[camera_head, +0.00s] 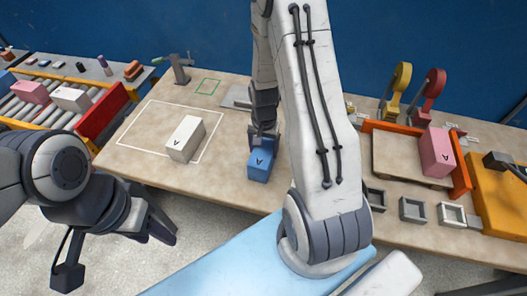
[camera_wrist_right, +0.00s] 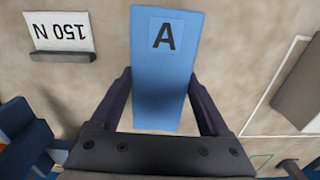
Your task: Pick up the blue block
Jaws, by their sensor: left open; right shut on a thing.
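The blue block (camera_head: 260,166), marked with a letter A, is near the middle of the table's front part. It also shows in the right wrist view (camera_wrist_right: 166,60), reaching up from between the fingers. My right gripper (camera_head: 264,137) comes down on it from above, with a finger against each long side, shut on it. I cannot tell whether the block touches the table. My left gripper (camera_head: 160,229) is open and empty, in front of the table at the left, well away from the block.
A white block (camera_head: 186,138) lies inside a white outline on the table (camera_head: 232,190), left of the blue block. An orange-edged tray (camera_head: 398,158) with a pink block (camera_head: 437,151) is at the right. Small grey boxes (camera_head: 412,209) line the front. A roller conveyor (camera_head: 22,110) stands at the far left.

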